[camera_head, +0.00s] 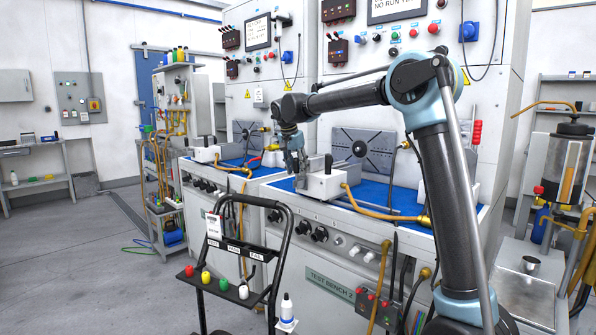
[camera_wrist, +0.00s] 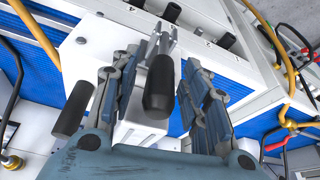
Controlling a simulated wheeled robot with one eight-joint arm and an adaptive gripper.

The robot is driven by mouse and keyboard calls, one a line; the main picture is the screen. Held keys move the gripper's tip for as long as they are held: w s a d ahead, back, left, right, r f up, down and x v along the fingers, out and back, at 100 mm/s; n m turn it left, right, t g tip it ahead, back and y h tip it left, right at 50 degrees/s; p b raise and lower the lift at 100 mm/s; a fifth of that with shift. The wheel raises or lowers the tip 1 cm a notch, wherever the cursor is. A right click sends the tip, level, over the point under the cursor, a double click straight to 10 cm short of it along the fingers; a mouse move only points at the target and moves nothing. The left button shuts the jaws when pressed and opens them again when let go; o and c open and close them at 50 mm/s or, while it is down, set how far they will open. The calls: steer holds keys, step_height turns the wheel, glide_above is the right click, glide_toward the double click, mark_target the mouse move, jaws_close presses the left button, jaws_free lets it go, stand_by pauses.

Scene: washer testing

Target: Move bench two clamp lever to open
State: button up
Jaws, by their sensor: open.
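Test bench two (camera_head: 330,285) carries a white clamp block (camera_head: 324,185) on its blue top; the block also shows in the wrist view (camera_wrist: 88,48). In the wrist view a clamp lever with a black grip (camera_wrist: 158,85) and a metal linkage (camera_wrist: 163,42) points toward my palm. My gripper (camera_head: 296,160) is at the left end of the block. In the wrist view my open gripper (camera_wrist: 157,68) has one finger on each side of the black grip, with gaps visible. A second black grip (camera_wrist: 72,105) lies left of my fingers.
A black cart (camera_head: 240,270) with coloured bottles stands in front of the bench. A yellow hose (camera_head: 385,213) and black cables run over the bench front. A grey slotted plate (camera_head: 365,150) stands behind the block. Open floor lies at the left.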

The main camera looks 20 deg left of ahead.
steer(key=v, duration=1.1)
steer(key=shift+r, duration=0.3)
steer(key=shift+s, duration=0.1)
steer(key=s+d+f+n, duration=0.1)
steer(key=s+d+f, duration=0.25)
steer(key=d, duration=0.75)
steer(key=s+d+f+g, duration=0.15)
steer(key=s+d, duration=0.25)
steer(key=d, duration=0.8)
steer(key=s+d+f+n, duration=0.1)
steer(key=s+d+f, duration=0.25)
steer(key=d, duration=0.75)
steer(key=s+d+f, duration=0.5)
steer(key=s+f, duration=0.3)
steer(key=s+d+f+n, duration=0.1)
steer(key=s+d+f, duration=0.4)
steer(key=s+f, duration=0.2)
steer(key=s+d+f+y, duration=0.1)
steer(key=s+d+f, duration=0.5)
steer(key=f, duration=0.5)
steer(key=s, duration=0.2)
steer(key=shift+s+f+n, duration=0.15)
steer(key=shift+s+n, duration=0.2)
steer(key=shift+n, duration=0.05)
steer(key=shift+d, duration=0.1)
